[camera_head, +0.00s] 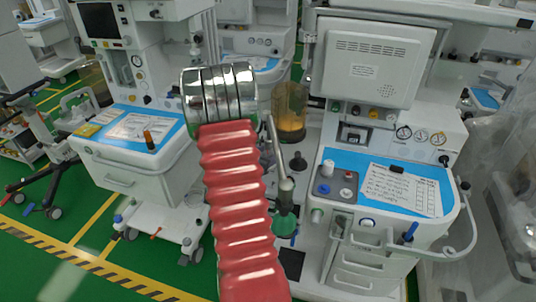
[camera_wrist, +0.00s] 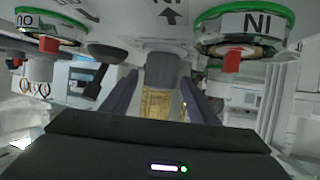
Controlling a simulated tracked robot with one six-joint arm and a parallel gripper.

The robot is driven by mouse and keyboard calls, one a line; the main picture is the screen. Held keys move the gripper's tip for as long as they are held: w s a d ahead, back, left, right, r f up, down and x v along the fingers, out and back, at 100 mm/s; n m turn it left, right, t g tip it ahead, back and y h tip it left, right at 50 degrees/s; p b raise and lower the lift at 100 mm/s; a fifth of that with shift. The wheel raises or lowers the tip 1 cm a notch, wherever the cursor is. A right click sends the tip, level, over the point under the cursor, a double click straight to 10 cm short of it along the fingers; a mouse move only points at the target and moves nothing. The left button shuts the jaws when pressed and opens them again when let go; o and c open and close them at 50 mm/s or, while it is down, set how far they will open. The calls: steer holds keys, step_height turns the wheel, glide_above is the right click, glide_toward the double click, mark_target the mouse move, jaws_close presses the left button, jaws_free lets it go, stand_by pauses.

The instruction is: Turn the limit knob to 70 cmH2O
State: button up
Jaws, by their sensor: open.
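In the wrist view, a grey cylindrical part (camera_wrist: 163,70) hangs from a pale surface, ahead of and between my fingertips; it may be the limit knob, but I see no 70 mark. My gripper (camera_wrist: 160,82) is open, with one dark finger on each side of that part. I cannot tell whether the fingers touch it. In the head view, a white knob (camera_head: 327,168) stands on the grey panel of the right cart (camera_head: 399,226); I cannot tell whether it is the limit knob. My gripper is not clearly visible there.
In the wrist view, green-ringed ports with red centres flank the fingers, at right (camera_wrist: 238,35) and left (camera_wrist: 45,24). In the head view, an amber canister (camera_head: 290,108) stands left of the right cart. Another cart (camera_head: 134,172) stands at left. Green floor lies at front left.

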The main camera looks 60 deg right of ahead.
steer(key=shift+c, duration=0.4)
steer(key=c, duration=1)
steer(key=shift+o, duration=0.2)
steer(key=shift+m+g, duration=0.5)
steer(key=shift+g, duration=0.1)
steer(key=shift+m+g+y, duration=0.7)
steer(key=shift+m+g, duration=0.9)
steer(key=shift+g, duration=0.2)
steer(key=m+g+y, duration=0.2)
steer(key=m+g, duration=0.1)
steer(key=shift+m+y, duration=0.3)
steer(key=m+g+y, duration=0.2)
steer(key=m+y, duration=0.1)
steer(key=shift+m+g+y, duration=0.9)
steer(key=shift+m+y, duration=1.1)
steer(key=shift+y, duration=0.2)
steer(key=shift+m+y, duration=0.4)
